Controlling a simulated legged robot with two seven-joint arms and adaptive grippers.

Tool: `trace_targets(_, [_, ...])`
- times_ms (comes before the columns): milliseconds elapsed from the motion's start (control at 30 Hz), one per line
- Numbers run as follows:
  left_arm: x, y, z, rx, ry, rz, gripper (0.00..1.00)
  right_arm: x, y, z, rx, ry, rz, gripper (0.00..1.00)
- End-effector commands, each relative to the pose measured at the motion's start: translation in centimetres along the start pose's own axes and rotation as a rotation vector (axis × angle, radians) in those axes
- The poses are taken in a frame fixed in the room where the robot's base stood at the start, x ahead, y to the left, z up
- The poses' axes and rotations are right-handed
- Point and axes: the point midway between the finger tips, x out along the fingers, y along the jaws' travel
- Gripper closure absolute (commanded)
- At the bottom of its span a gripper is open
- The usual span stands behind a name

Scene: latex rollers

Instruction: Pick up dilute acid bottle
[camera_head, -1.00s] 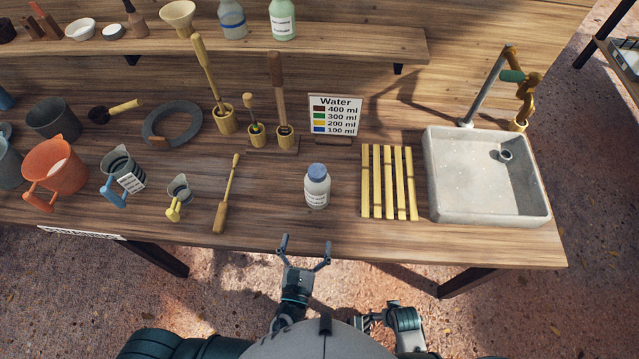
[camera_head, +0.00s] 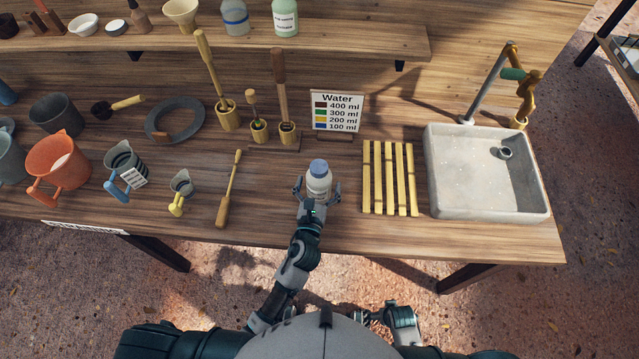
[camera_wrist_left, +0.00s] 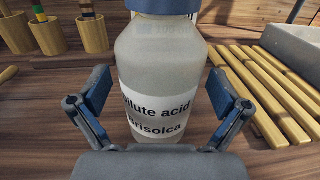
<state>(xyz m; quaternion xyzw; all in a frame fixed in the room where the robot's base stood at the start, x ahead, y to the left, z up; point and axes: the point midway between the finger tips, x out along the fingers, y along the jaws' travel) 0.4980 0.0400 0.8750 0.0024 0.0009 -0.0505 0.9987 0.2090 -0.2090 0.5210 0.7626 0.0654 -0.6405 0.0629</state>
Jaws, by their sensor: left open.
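The dilute acid bottle (camera_head: 318,178) is a whitish bottle with a blue cap, standing upright on the wooden table. In the left wrist view the bottle (camera_wrist_left: 160,70) fills the middle, its label reading "dilute acid". My left gripper (camera_head: 317,193) is at the bottle, with one finger on each side of it. In the left wrist view the left gripper's (camera_wrist_left: 160,100) fingers are spread, with the bottle between them; contact is not clear. The lower bottle front is partly hidden by the gripper in the head view. My right gripper (camera_head: 372,318) shows only partly, low beside my body.
A yellow slatted rack (camera_head: 389,178) and a stone sink (camera_head: 487,205) stand to the right. A wooden-handled tool (camera_head: 230,190), a small cup (camera_head: 182,184) and larger jugs lie left. A water sign (camera_head: 336,112) and brush holders (camera_head: 259,131) stand behind.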

Motion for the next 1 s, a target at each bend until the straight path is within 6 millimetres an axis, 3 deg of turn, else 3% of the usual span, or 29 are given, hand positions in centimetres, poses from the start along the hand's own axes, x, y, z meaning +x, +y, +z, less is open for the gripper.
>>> trace_targets(267, [0.49, -0.05, 0.05, 0.0, 0.0, -0.001, 0.0, -0.12, 0.01, -0.05, 0.0, 0.001, 0.0, 0.0])
trace_targets(500, [0.49, -0.05, 0.03, 0.0, 0.0, -0.001, 0.57, -0.08, -0.01, 0.0, 0.0, 0.0, 0.0, 0.0])
trace_targets(600, [0.5, -0.05, 0.11, 0.0, -0.002, -0.001, 0.76, -0.08, -0.02, 0.01, 0.0, -0.001, 0.0, 0.0])
trace_targets(1000, [0.49, -0.04, 0.81, 0.001, -0.004, -0.001, 0.76, 0.09, 0.01, -0.05, -0.001, 0.007, 0.0, 0.0])
